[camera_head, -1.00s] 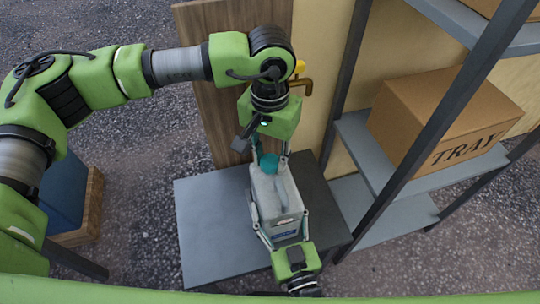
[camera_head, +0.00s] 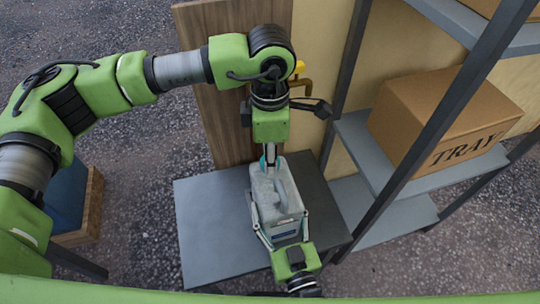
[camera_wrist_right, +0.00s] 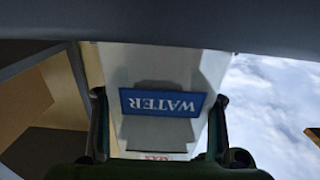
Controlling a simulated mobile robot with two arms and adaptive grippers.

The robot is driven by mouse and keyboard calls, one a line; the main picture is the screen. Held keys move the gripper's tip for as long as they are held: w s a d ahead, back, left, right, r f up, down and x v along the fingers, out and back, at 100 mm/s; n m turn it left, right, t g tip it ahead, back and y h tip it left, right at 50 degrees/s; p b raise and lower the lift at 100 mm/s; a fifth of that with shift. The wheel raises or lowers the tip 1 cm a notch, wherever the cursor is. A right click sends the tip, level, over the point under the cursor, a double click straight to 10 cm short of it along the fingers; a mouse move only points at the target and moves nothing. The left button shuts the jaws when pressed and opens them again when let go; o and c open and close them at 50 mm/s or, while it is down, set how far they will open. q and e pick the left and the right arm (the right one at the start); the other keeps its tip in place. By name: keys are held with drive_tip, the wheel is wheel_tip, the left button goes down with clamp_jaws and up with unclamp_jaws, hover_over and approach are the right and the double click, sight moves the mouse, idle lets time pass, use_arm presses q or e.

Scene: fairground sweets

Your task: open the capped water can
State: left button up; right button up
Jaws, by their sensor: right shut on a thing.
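The water can (camera_head: 277,205) is a pale grey-white box-shaped can with a moulded handle, standing on a dark grey table (camera_head: 208,230). Its blue WATER label (camera_wrist_right: 163,103) shows upside down in the right wrist view. My right gripper (camera_head: 281,226) comes from the near side and is shut on the can's body, one finger along each side. Its fingers also flank the can in the right wrist view (camera_wrist_right: 158,115). My left gripper (camera_head: 270,156) points down at the can's far end, over the cap's place. The cap is hidden by it, and its finger gap cannot be made out.
A grey shelf rack (camera_head: 365,150) with a TRAY carton (camera_head: 440,115) stands to the right. The table's left part is clear.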

use_arm(q)
drive_tip(key=n, duration=1.8)
drive_tip(key=shift+n, duration=0.4)
drive_tip(key=shift+r, duration=0.25)
drive_tip(key=shift+r, duration=0.9)
drive_tip(key=shift+r, duration=0.1)
